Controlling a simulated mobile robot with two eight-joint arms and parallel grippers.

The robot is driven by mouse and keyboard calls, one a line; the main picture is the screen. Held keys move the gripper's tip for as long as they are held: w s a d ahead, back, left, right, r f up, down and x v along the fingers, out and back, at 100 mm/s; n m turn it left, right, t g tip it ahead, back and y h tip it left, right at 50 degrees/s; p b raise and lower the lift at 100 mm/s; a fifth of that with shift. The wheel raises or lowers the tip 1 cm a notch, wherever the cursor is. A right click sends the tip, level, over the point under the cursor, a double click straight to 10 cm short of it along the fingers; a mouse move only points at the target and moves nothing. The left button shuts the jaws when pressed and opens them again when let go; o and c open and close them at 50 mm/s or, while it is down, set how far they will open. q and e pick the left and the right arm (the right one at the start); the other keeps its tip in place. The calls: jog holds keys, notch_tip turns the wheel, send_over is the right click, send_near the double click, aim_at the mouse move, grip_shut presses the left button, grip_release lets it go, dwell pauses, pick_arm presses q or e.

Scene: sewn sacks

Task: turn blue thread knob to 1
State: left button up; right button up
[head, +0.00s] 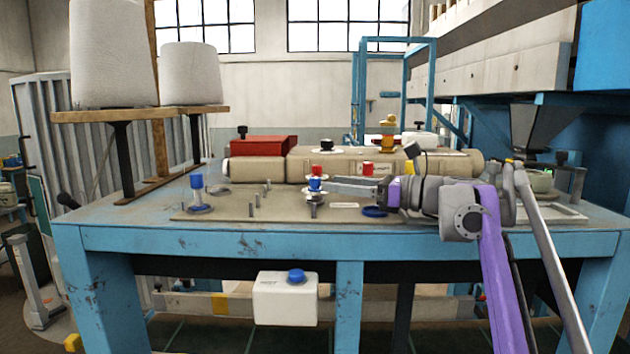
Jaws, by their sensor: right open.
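A small blue knob (315,185) with a pale disc under it stands near the middle of the blue-framed table (300,242). My right gripper (334,187) reaches in from the right, level with this knob. Its jaws are open and its fingertips are just right of the knob; I cannot tell whether they touch it. Any number marks on the knob are too small to read. Another blue knob (197,182) stands upright on a round base at the left of the table. My left gripper is out of view.
A beige sewing machine body (260,169) lies along the back, with red knobs (368,168) near it. A blue ring (375,211) lies below my right gripper. Short metal pins (251,209) stand left of centre. White thread cones (115,55) stand on a raised shelf at left.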

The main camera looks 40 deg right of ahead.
aim_at(315, 182)
jog(key=x, duration=0.6)
jog(key=shift+w, duration=0.1)
grip_shut()
